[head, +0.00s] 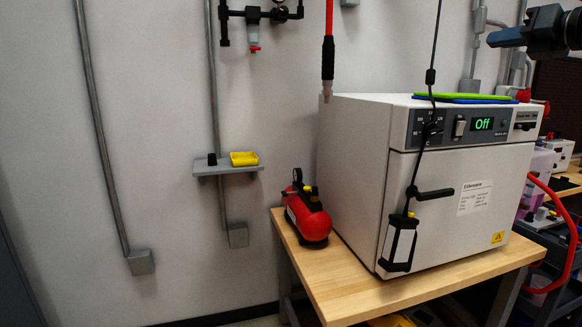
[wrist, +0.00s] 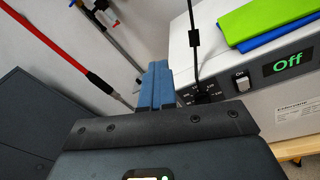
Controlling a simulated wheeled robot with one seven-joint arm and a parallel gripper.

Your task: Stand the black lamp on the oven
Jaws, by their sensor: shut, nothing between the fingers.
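The oven (head: 350,130) is a white box on a wooden bench, with a green "Off" display; its front corner also shows in the wrist view (wrist: 300,110). A black-framed lamp with a pale panel (head: 401,243) hangs on a black cord in front of the oven door, below the handle. The lamp itself is out of the wrist view; a black cord (wrist: 194,35) shows there. My gripper (head: 494,39) is at the upper right, above the oven and apart from the lamp. Its blue fingers (wrist: 157,80) are shut and empty.
A green and a blue flat item (head: 465,98) lie on the oven top. A red tank (head: 308,217) stands on the bench (head: 365,296) left of the oven. A wall shelf (head: 228,170) holds a yellow tray and a small black object. A red hose (head: 565,235) hangs at right.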

